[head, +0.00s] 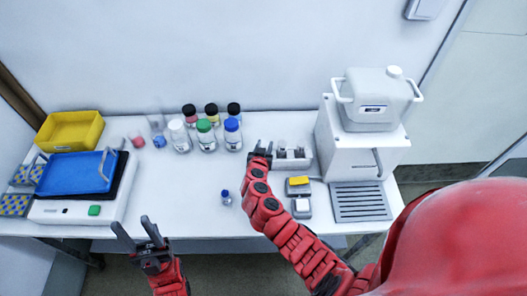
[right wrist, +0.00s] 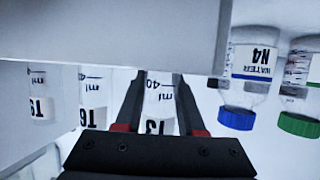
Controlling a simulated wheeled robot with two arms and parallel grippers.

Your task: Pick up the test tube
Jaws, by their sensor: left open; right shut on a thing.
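My right gripper (right wrist: 160,88) is shut on a clear test tube (right wrist: 158,112), whose label seems to read T3, upside down in the right wrist view. Two more tubes, T6 (right wrist: 92,110) and T9 (right wrist: 40,105), stand beside it to the left. In the head view my right gripper (head: 261,149) is at the left end of a small grey rack (head: 293,164); the held tube is too small to make out there. Whether it is still seated in the rack is unclear. My left gripper (head: 138,232) is open and empty near the table's front edge.
Capped bottles, including a blue-capped one (head: 233,135), stand left of my right gripper. A small blue-capped vial (head: 226,198) stands in front. A white machine (head: 355,140) is at right, a blue tray (head: 75,172) at left. The front middle table is mostly clear.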

